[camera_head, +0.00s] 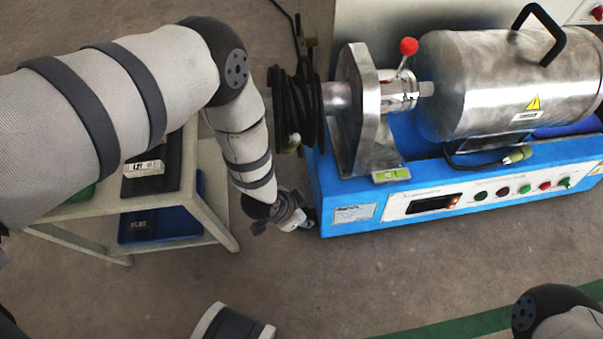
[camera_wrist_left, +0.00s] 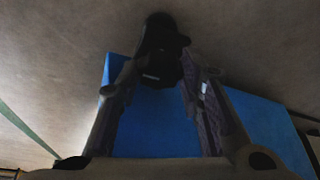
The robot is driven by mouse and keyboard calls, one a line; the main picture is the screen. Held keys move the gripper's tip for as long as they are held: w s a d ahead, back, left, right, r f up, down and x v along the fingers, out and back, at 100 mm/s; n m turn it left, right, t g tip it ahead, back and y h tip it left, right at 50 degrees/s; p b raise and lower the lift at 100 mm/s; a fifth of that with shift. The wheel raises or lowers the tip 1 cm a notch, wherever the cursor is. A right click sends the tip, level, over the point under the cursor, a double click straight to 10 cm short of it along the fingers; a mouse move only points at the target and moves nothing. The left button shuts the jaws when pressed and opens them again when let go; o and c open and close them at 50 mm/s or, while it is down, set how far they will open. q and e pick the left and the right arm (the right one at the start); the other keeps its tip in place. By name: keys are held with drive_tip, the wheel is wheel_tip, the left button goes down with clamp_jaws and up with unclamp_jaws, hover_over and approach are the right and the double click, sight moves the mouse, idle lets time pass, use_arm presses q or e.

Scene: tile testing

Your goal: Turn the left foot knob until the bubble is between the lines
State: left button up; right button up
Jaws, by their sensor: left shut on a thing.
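The blue machine base (camera_head: 345,222) carries a small level with a yellow-green vial (camera_head: 391,174) near its front left corner. The bubble is too small to tell against the lines. My left gripper (camera_head: 304,224) is low at the base's left front corner, mostly hidden by my wrist. In the left wrist view, the fingers of my left gripper (camera_wrist_left: 160,68) are on both sides of the black left foot knob (camera_wrist_left: 160,45) and shut on it. The blue base (camera_wrist_left: 150,125) shows behind the fingers. My right gripper is out of view; only part of that arm shows at the lower right.
A metal drum (camera_head: 490,90) and an upright metal bracket (camera_head: 362,130) stand on the base. A black cable coil (camera_head: 297,110) hangs left of the bracket. The floor (camera_head: 340,290) in front is clear.

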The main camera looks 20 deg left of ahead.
use_arm(q)
drive_tip(key=shift+d+r+n+t+p, duration=0.1)
drive_tip(key=shift+r+n+t+p, duration=0.15)
drive_tip(key=shift+n+p, duration=0.25)
drive_tip(key=n, duration=0.1)
drive_tip(key=n+y, duration=0.1)
drive_tip(key=shift+f+n+p, duration=0.25)
drive_tip(key=shift+n+p, duration=0.05)
drive_tip(key=shift+n, duration=0.1)
drive_tip(key=o, duration=1.2)
drive_tip(key=shift+c, duration=0.2)
